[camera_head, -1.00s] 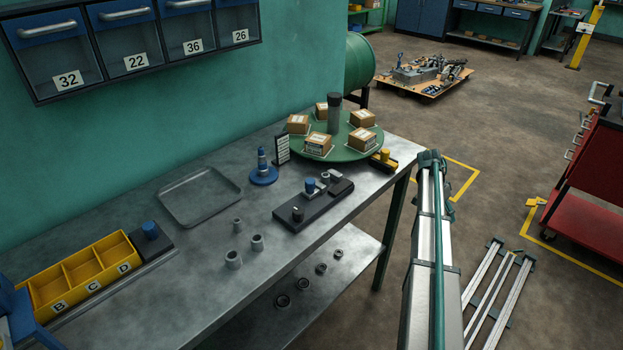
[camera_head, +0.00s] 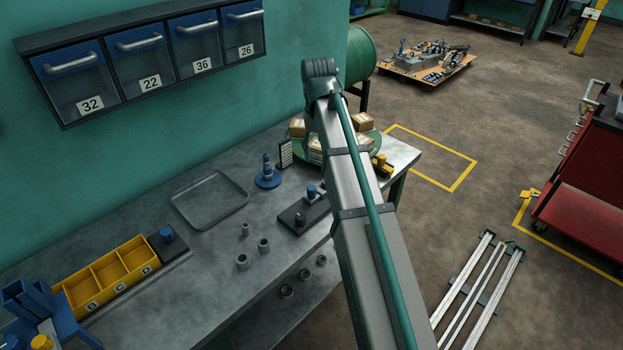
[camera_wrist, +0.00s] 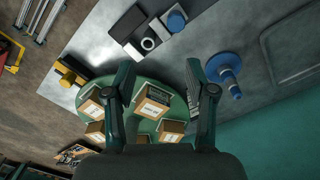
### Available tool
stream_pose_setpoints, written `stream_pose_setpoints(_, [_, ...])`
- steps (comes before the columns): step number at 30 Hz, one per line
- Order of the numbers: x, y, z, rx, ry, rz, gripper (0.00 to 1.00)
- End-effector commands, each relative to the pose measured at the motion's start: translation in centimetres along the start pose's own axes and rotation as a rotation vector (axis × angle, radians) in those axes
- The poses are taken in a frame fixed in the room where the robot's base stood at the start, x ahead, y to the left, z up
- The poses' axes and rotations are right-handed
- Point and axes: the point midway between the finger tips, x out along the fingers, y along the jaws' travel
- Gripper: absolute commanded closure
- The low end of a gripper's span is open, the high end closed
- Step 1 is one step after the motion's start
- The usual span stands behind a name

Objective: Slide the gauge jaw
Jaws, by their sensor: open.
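The gauge appears to be the dark, low fixture (camera_head: 296,217) on the steel bench, partly hidden by my arm in the head view. It carries a small block with a blue knob (camera_head: 311,191), which seems to be its sliding jaw. My gripper (camera_wrist: 158,72) is open and empty, over the green turntable and apart from the fixture. The head view does not clearly show my fingers.
The green turntable (camera_wrist: 151,126) bears several cartons. A blue stepped post (camera_head: 268,174) and a yellow-black block (camera_head: 381,165) stand near it. A grey tray (camera_head: 210,200), loose sleeves (camera_head: 242,261) and yellow bins (camera_head: 112,271) are further left. Bare bench lies between them.

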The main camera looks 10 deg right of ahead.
Motion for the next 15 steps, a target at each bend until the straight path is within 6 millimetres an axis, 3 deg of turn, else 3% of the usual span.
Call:
stream_pose_setpoints(1, [0.2,-1.2,1.2,-0.033,0.000,-0.012,0.44])
stream_pose_setpoints(4, [0.5,-2.3,1.8,-0.067,-0.001,-0.024,0.44])
stream_pose_setpoints(11, [2.1,-2.5,1.8,-0.072,-0.003,-0.026,0.44])
stream_pose_setpoints(15, [4.1,-2.5,1.9,-0.071,-0.004,-0.026,0.44])
